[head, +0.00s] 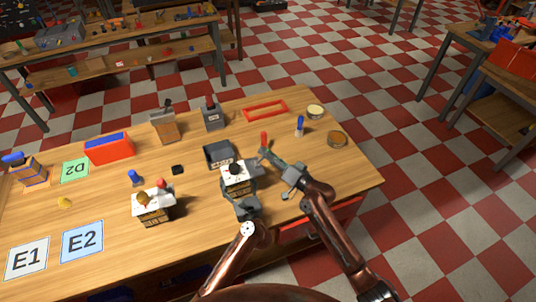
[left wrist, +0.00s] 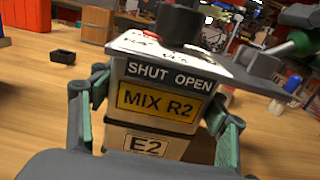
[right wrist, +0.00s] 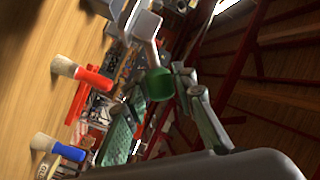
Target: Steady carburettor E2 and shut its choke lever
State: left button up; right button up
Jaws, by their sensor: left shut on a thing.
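Carburettor E2 (head: 238,180) stands on the table, white-topped with a black knob. Its "SHUT OPEN", "MIX R2" and "E2" labels face the left wrist camera (left wrist: 157,97). My left gripper (head: 243,203) is shut on its body, one green-padded finger on each side. A green knob (right wrist: 158,85) on a pale grey arm, apparently the choke lever, shows in the right wrist view. My right gripper (head: 272,160) is just right of the carburettor. Its fingers (right wrist: 160,110) are apart on either side of the green knob; I cannot tell if they touch it.
A second white-topped unit (head: 152,205) stands to the left. Cards E1 (head: 26,260) and E2 (head: 82,241) lie at front left. Red and blue brushes (right wrist: 92,78) stand close by my right gripper.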

grip_shut()
dwell(0.5)
jog(key=n, duration=0.1)
jog(key=a+r+n+h, duration=0.1)
jog(key=n, duration=0.1)
jog(key=s+a+n, duration=0.1)
jog(key=shift+r+g+h, duration=0.35)
jog(key=shift+g+h, duration=0.05)
jog(key=shift+s+a+r+n+h, duration=0.2)
jog(key=shift+a+n+h, duration=0.4)
jog(key=shift+n, duration=0.5)
jog(key=shift+s+a+n+h, duration=0.2)
jog(key=shift+a+n+h, duration=0.2)
jog(key=shift+n, duration=0.25)
jog(key=shift+s+a+n+h, duration=0.2)
jog(key=shift+a+n+h, duration=0.2)
jog(key=shift+n, duration=0.25)
jog(key=shift+o, duration=2.2)
grip_release()
